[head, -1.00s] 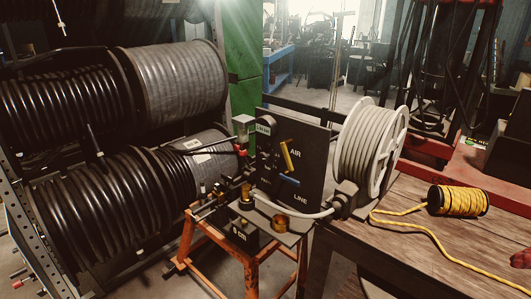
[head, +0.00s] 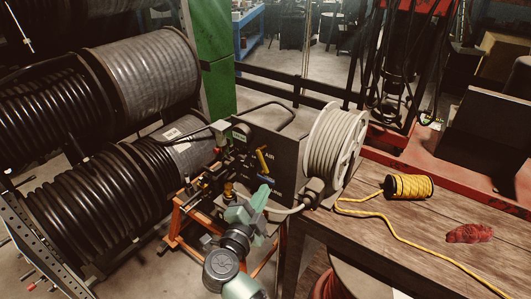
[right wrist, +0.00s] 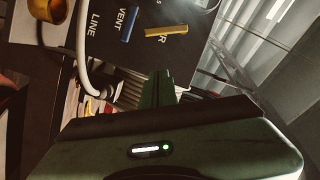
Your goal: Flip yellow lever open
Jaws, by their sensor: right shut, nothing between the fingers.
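The yellow lever (head: 262,160) is on the dark upright panel (head: 287,155) of the crimper bench, under the word AIR. It stands steeply tilted in the head view and lies nearly level in the right wrist view (right wrist: 166,31). A blue lever (right wrist: 128,24) sits beside it in the right wrist view. My right gripper (head: 258,199) is shut and empty, in front of the panel's lower part and below the yellow lever in the head view. It covers part of the panel there. In the right wrist view its fingertips (right wrist: 160,78) show apart from both levers. My left gripper is out of view.
A white hose reel (head: 332,145) stands right of the panel. A wooden table (head: 400,235) at right holds a yellow rope spool (head: 408,187) and a red rag (head: 469,233). Large black hose coils (head: 95,195) fill the left. An orange stand (head: 178,222) is below the panel.

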